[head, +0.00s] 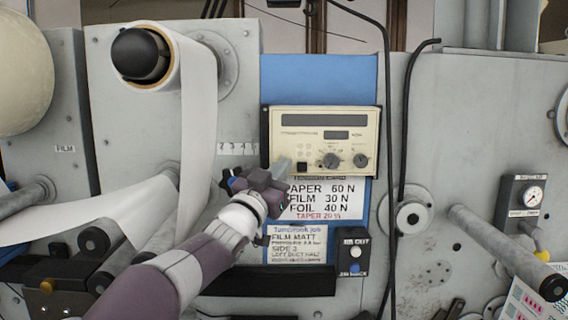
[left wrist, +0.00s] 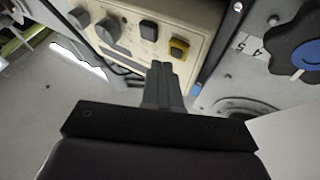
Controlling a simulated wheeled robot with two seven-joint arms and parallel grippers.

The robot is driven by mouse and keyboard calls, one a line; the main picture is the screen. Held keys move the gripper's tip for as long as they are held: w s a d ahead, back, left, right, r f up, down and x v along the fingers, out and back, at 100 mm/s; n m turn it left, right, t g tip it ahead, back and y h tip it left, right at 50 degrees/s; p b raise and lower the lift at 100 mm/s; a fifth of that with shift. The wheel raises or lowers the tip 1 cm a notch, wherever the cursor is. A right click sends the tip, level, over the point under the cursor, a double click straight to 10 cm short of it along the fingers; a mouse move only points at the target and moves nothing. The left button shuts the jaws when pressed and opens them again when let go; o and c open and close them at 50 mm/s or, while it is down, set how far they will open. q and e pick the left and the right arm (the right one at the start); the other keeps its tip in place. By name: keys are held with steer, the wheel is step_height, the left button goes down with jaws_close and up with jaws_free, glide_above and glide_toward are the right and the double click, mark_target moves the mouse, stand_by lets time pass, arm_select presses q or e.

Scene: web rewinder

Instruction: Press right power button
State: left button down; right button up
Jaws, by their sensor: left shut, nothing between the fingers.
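A beige control panel (head: 323,141) is mounted at the middle of the machine, with a dark display, two round knobs and a black square button (head: 302,167) at its lower left. In the left wrist view the panel (left wrist: 130,50) shows the black button (left wrist: 148,31) beside a yellow button (left wrist: 179,48). The yellow button is not visible in the head view, where my gripper covers that corner. My left gripper (head: 284,164) is shut and empty, its fingertips (left wrist: 158,68) in front of the panel's lower left corner, close to both buttons. I cannot tell whether they touch. My right gripper is out of view.
Paper labels (head: 318,200) hang below the panel. A small black box (head: 352,250) with a white and a blue button sits lower. A black cable (head: 388,190) runs down right of the panel. A white roll (head: 150,57) and rollers stand left.

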arm_select(q)
steer(key=shift+w, duration=0.35)
steer(key=shift+w+p, duration=0.4)
steer(key=shift+p, duration=0.1)
stand_by(0.4)
steer(key=s+b, duration=0.6)
steer(key=s, duration=0.1)
steer(key=shift+s, duration=0.3)
stand_by(0.4)
stand_by(0.4)
stand_by(0.4)
